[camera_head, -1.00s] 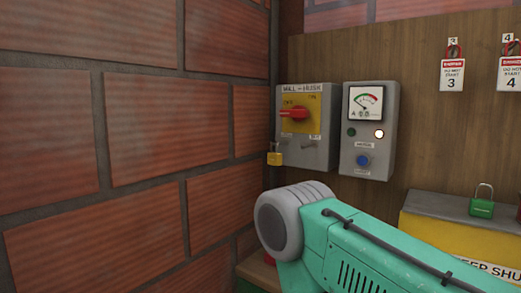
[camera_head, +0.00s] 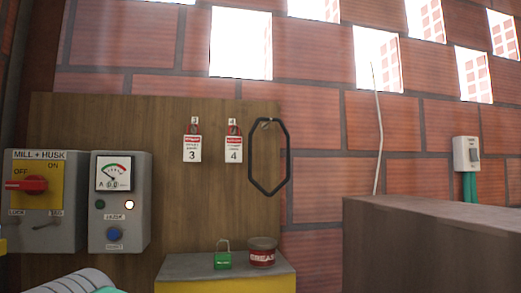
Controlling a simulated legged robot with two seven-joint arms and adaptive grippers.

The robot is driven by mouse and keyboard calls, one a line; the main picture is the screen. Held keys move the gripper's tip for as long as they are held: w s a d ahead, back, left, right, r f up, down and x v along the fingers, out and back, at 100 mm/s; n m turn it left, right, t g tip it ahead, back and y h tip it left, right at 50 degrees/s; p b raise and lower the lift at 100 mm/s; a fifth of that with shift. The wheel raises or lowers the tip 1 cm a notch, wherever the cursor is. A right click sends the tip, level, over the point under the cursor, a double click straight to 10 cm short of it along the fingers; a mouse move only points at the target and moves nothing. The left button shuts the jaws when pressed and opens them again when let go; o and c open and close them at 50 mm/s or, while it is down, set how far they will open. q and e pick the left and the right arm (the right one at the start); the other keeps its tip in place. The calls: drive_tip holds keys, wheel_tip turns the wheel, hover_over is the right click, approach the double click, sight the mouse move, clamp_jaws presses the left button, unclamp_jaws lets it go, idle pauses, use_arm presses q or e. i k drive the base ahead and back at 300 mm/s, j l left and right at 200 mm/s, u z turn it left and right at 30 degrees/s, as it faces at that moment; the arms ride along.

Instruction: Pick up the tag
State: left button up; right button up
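Two red and white tags hang on the wooden board: tag 3 (camera_head: 192,149) on the left and tag 4 (camera_head: 234,149) to its right. Each hangs from a small hook with a red part at its top, under a small number plate. My arm shows only as a grey and teal part at the bottom left edge. Neither gripper is in the picture.
A mill and husk switch box (camera_head: 42,200) and a meter box (camera_head: 119,203) are at left. A green padlock (camera_head: 223,256) and a grease tin (camera_head: 262,252) stand on a grey-topped yellow box (camera_head: 190,267). A black belt loop (camera_head: 250,165) hangs right of the tags. A brown block (camera_head: 430,235) fills the lower right.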

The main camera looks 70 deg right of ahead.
sight(233, 144)
drive_tip(key=z, duration=2.05)
